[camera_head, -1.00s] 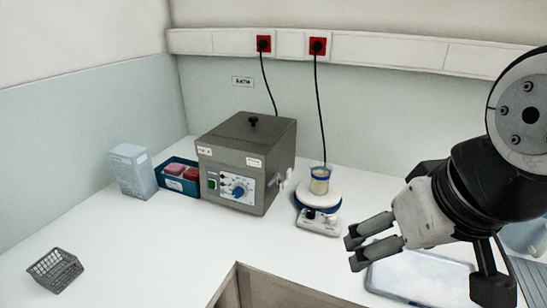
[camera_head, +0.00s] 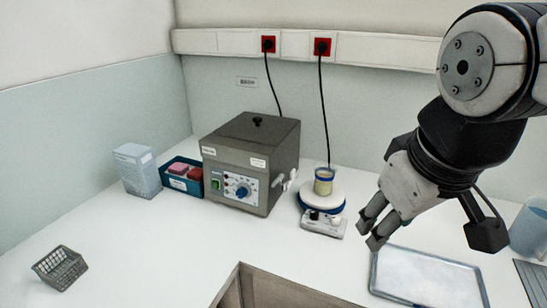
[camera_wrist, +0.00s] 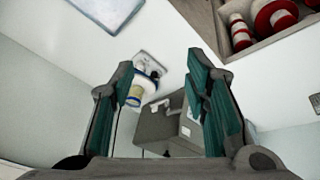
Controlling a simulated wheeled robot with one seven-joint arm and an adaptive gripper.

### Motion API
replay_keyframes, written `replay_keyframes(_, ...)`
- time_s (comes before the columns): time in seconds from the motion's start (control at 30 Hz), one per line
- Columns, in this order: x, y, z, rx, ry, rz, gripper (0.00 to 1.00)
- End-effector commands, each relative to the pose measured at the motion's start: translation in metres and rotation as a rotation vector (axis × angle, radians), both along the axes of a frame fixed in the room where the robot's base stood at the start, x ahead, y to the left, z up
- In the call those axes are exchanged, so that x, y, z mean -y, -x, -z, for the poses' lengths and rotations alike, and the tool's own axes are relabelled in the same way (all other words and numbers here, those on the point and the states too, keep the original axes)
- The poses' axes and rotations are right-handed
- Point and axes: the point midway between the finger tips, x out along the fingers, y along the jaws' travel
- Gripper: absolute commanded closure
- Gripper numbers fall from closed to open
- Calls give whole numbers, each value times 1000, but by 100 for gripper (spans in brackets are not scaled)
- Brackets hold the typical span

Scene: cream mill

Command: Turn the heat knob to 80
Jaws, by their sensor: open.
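A hotplate stirrer (camera_head: 321,223) stands on the white counter. Its front carries a small black knob (camera_head: 314,215) and a pale knob (camera_head: 335,220); their markings are too small to read. A beaker (camera_head: 324,183) with yellowish contents stands on its round plate. To its left, a grey bath (camera_head: 250,150) has a blue dial (camera_head: 243,190) on its front panel. I cannot tell which one is the heat knob. My gripper (camera_head: 370,235) is open and empty, right of the hotplate and apart from it. In the wrist view the hotplate (camera_wrist: 146,63) shows between the open fingers.
A shallow metal tray (camera_head: 428,277) lies below my gripper. A blue box (camera_head: 183,183) with red and pink items, a carton (camera_head: 137,170) and a wire basket (camera_head: 60,268) are left. The counter before the bath is clear.

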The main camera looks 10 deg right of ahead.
Motion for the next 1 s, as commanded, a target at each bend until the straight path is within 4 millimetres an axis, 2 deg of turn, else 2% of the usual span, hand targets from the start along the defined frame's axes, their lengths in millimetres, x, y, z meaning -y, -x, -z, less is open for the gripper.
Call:
replay_keyframes(0.03, 0, -14, -2, -32, 47, -72, 57)
replay_keyframes(0.2, -1, -61, -6, -139, 196, -368, 57)
replay_keyframes(0.47, -7, -135, 7, -287, 333, -844, 57)
replay_keyframes(0.73, -11, -211, 40, -380, 379, -1351, 57)
replay_keyframes(1.0, -9, -277, 86, -362, 359, -1819, 57)
